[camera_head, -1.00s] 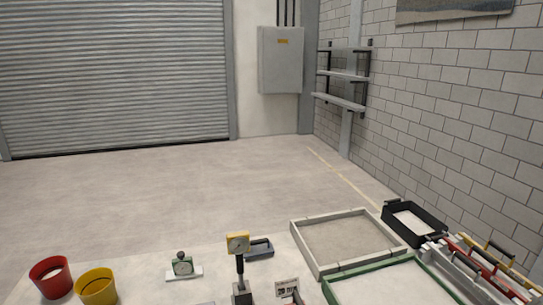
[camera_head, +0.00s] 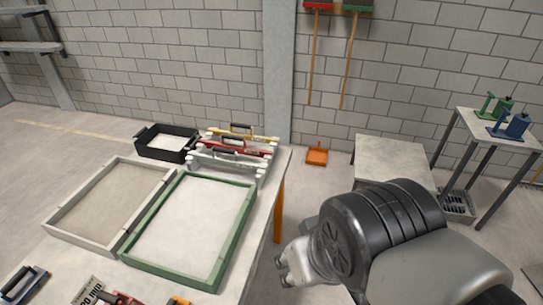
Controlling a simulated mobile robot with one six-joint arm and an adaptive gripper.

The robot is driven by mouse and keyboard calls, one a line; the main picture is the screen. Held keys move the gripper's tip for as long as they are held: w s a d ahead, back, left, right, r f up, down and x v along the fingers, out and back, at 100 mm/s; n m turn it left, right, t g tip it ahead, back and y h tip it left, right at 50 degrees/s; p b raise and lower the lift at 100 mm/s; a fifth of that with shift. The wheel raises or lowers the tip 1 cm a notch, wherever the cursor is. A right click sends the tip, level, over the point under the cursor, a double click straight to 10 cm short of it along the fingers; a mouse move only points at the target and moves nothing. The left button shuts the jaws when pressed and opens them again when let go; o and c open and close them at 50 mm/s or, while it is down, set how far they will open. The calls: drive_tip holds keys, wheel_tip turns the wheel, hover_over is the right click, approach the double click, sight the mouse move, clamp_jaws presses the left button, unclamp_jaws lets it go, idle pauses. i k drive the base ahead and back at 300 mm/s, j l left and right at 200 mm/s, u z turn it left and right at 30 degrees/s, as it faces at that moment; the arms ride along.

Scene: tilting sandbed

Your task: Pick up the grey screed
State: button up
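Several screeds with dark handles lie side by side at the far right corner of the table. The grey screed (camera_head: 226,161) appears to be the nearest of them, in front of the red screed (camera_head: 236,147) and the yellow screed (camera_head: 245,136). Pale notched supports at their ends partly hide them. Part of my own arm fills the lower right, to the right of the table and apart from the screeds.
A green-framed sandbed (camera_head: 236,236) and a grey-framed sandbed (camera_head: 72,237) lie in front of the screeds. A black tray (camera_head: 167,144) stands to their left. Small tools lie at the table's near edge. A lower bench (camera_head: 392,160) stands right, beyond a floor gap.

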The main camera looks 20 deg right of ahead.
sight(213, 161)
drive_tip(key=u, duration=2.5)
drive_tip(key=z, duration=2.5)
drive_tip(key=i+l+u, duration=0.15)
drive_tip(key=u, duration=0.2)
drive_tip(key=i+l+u, duration=0.25)
drive_tip(key=u, duration=0.15)
drive_tip(key=i+l+u, duration=0.15)
drive_tip(key=l+u, duration=0.2)
drive_tip(key=i+l, duration=0.15)
drive_tip(key=l, duration=0.2)
drive_tip(key=i+l, duration=0.15)
drive_tip(key=l, duration=0.15)
drive_tip(key=i+l+u, duration=0.1)
drive_tip(key=l, duration=0.25)
drive_tip(key=i+l, duration=0.2)
drive_tip(key=l, duration=0.15)
drive_tip(key=i+l, duration=0.15)
drive_tip(key=l, duration=0.2)
drive_tip(key=u, duration=0.05)
